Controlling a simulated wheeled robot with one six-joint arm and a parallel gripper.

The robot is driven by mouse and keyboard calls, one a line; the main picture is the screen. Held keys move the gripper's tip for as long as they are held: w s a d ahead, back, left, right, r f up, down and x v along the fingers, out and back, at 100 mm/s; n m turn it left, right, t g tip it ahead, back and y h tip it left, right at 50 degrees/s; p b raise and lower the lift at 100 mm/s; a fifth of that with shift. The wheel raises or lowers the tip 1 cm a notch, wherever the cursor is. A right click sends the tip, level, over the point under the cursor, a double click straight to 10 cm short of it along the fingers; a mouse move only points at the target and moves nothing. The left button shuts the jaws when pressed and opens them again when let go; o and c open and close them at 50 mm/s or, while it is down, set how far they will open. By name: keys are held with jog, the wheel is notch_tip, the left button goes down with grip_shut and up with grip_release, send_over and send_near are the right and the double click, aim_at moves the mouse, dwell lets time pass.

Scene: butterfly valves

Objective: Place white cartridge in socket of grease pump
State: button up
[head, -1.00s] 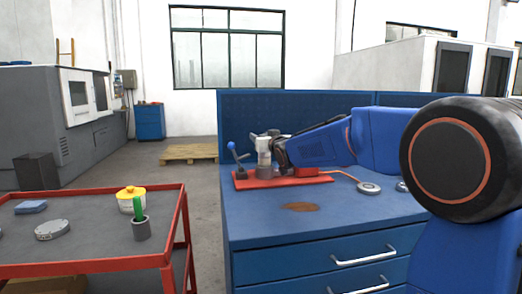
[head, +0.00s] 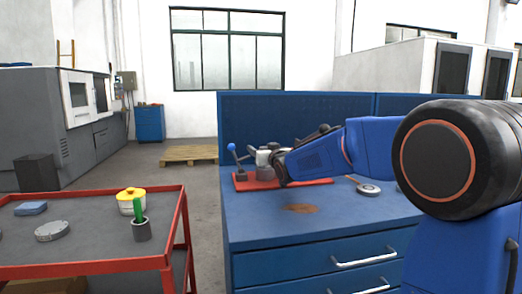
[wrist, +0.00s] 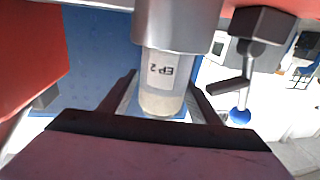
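The white cartridge (wrist: 162,98), labelled "EP 2", stands in line with the grey metal socket (wrist: 178,22) of the grease pump. Its lower part is hidden inside or behind the socket rim. In the head view the cartridge (head: 262,157) shows as a small pale shape just above the grey socket (head: 265,173). The pump's red base plate (head: 241,184) lies on the blue bench. My gripper (wrist: 163,82) has one dark finger on each side of the cartridge and appears shut on it. Finger contact is hard to see.
A lever with a blue ball (wrist: 240,116) stands beside the socket. A round grey disc (head: 368,190) lies on the bench (head: 270,225) to the right. The red-framed cart (head: 95,269) at left holds a yellow-lidded tub (head: 131,201) and a cup (head: 141,230) with a green object.

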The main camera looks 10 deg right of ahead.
jog(key=shift+r, duration=0.1)
jog(key=shift+s, duration=0.25)
jog(key=s+d, duration=0.2)
jog(key=s, duration=0.9)
jog(key=shift+s, duration=0.2)
jog(key=shift+s, duration=0.1)
